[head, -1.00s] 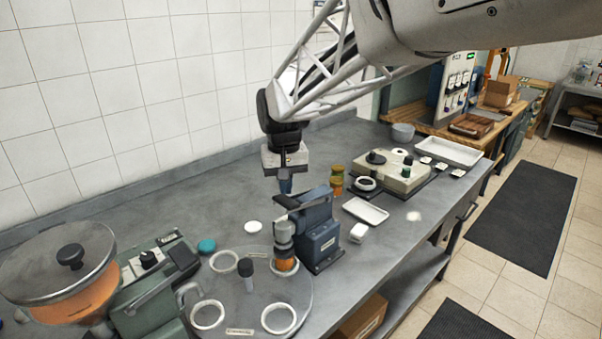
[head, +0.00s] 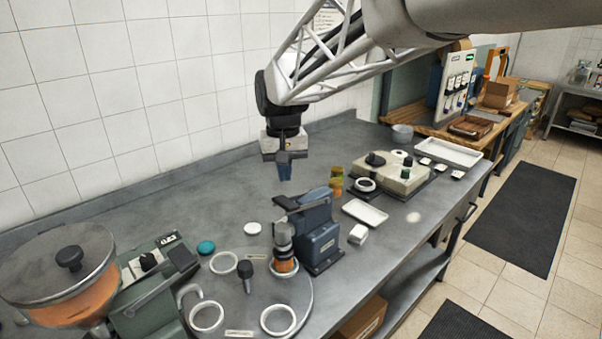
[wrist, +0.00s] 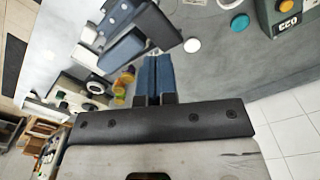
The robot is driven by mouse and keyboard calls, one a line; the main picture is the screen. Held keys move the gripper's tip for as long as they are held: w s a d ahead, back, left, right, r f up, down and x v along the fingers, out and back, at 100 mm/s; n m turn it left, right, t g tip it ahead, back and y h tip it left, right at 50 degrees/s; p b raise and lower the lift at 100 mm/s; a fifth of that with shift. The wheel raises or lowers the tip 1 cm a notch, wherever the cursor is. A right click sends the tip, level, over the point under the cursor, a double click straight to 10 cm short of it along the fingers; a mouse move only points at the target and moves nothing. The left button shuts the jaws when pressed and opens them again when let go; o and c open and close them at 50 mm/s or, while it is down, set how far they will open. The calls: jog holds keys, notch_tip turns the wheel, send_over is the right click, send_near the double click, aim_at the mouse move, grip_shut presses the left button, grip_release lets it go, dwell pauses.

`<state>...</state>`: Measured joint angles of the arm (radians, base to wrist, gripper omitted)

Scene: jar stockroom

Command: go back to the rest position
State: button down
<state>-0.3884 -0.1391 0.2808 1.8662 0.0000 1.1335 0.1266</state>
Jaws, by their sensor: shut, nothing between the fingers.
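My gripper (head: 285,172) hangs above the back part of the grey bench (head: 150,215), pointing down, with its blue fingers together and nothing between them. The closed fingers also show in the wrist view (wrist: 160,78). In the head view, the blue capping press (head: 318,232) stands below and to the right of my gripper, apart from it. A jar with orange contents (head: 284,266) stands under the press head on the round turntable (head: 262,302).
A filling machine with an orange hopper (head: 60,295) stands at the left. A white lid (head: 252,228) and a teal lid (head: 206,247) lie on the bench. Stacked jars (head: 336,180), a beige device (head: 397,177) and a white tray (head: 365,212) are to the right. The tiled wall (head: 110,100) runs behind.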

jog(key=shift+r, duration=0.6)
jog(key=shift+s+d, duration=0.1)
jog(key=shift+d, duration=0.1)
jog(key=s+d+f+m+t, duration=0.1)
jog(key=s+d+f, duration=0.2)
jog(key=s+d, duration=0.9)
jog(key=s+d+f+m+t, duration=0.1)
jog(key=s+d+f+m, duration=0.1)
jog(key=s+d, duration=1)
jog(key=s+f, duration=0.1)
jog(key=s, duration=0.4)
jog(key=shift+t, duration=0.3)
jog(key=shift+f, duration=0.1)
dwell(0.3)
